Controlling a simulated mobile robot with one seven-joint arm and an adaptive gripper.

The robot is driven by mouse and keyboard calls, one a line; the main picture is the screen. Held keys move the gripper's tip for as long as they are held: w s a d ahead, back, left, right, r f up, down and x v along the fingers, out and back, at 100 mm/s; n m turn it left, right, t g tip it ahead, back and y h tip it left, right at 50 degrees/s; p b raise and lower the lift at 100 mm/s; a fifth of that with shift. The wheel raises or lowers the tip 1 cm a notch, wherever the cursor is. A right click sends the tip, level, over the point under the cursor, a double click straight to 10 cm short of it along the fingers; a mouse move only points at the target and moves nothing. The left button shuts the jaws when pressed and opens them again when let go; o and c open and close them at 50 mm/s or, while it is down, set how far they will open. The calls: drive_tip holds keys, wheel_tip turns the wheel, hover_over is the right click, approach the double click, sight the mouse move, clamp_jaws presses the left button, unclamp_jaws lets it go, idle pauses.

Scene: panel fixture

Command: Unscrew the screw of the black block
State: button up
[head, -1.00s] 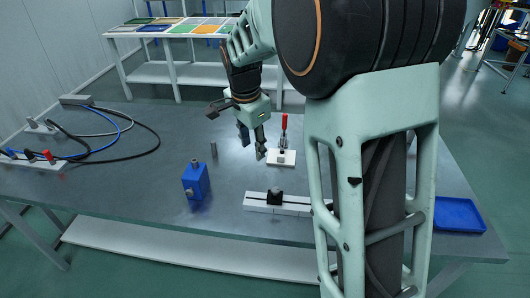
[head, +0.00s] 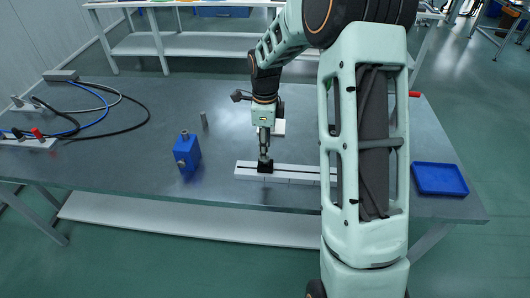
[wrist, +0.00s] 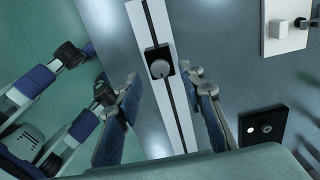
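The black block (head: 262,168) sits on a white slotted rail (head: 300,174) near the table's front edge. In the wrist view the black block (wrist: 152,52) shows a round grey screw head (wrist: 160,68) on top, and the rail (wrist: 182,125) runs beneath it. My gripper (head: 265,156) points down just above the block in the head view and partly covers it. In the wrist view my gripper (wrist: 166,82) is open, with one finger on each side of the rail. The screw head lies beyond the fingertips, in line with the gap; nothing is between the fingers.
A blue block (head: 187,152) and a small grey post (head: 204,119) stand to the left. Cables lie at the table's far left. A blue tray (head: 440,178) is at the right. A white plate (head: 279,127) is partly hidden behind my gripper.

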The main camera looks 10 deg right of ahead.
drive_tip(key=shift+f, duration=1.6)
drive_tip(key=shift+c, duration=0.2)
clamp_jaws()
